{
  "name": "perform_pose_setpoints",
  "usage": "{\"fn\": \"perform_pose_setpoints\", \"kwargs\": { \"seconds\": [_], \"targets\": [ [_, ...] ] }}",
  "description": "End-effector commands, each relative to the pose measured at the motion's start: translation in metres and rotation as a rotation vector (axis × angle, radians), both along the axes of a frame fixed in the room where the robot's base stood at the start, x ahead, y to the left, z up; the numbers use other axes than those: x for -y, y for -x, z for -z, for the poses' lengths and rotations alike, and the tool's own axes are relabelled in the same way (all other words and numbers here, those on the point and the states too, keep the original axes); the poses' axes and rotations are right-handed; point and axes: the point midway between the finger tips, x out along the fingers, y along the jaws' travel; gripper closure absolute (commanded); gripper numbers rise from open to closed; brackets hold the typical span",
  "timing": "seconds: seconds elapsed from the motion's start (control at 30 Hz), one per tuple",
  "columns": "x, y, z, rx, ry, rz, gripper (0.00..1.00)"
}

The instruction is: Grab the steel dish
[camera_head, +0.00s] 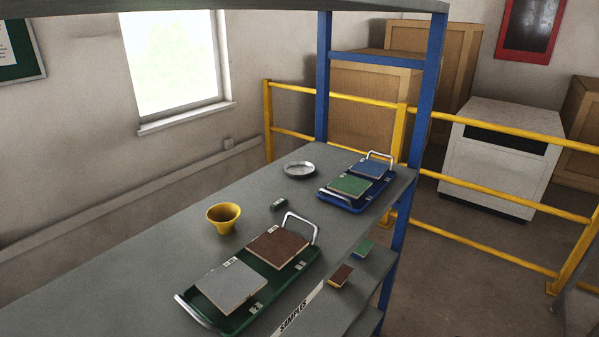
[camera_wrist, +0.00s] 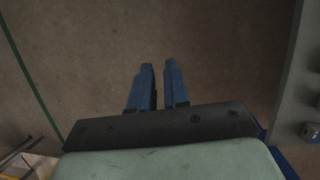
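The steel dish (camera_head: 299,170) is a small, shallow, round metal dish. It lies on the grey shelf top (camera_head: 185,220) near the back edge, left of the blue tray, and looks empty. My gripper (camera_wrist: 159,66) shows only in the wrist view. Its two blue fingers are close together with a narrow gap between them, and nothing is held. It points at bare brown floor, with the dish out of that view.
A blue tray (camera_head: 325,194) with tiles stands right of the dish. A blue post (camera_head: 323,80) rises behind. A grey surface edge (camera_wrist: 300,75) is right in the wrist view.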

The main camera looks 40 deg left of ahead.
Motion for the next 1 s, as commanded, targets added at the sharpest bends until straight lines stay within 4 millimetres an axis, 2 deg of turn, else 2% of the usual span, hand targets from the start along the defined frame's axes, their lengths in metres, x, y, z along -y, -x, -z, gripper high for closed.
{"fn": "perform_pose_setpoints", "kwargs": {
  "seconds": [0.03,0.1,0.27,0.5,0.77,1.0],
  "targets": [
    [-0.011,-0.021,-0.011,0.020,0.002,-0.004,0.84],
    [-0.025,-0.043,-0.028,0.044,0.004,-0.008,0.84],
    [-0.058,-0.090,-0.071,0.098,0.009,-0.013,0.84],
    [-0.111,-0.150,-0.146,0.179,0.012,-0.018,0.84],
    [-0.174,-0.202,-0.241,0.266,0.004,-0.019,0.84],
    [-0.232,-0.234,-0.340,0.345,-0.010,-0.017,0.84]
  ]
}}
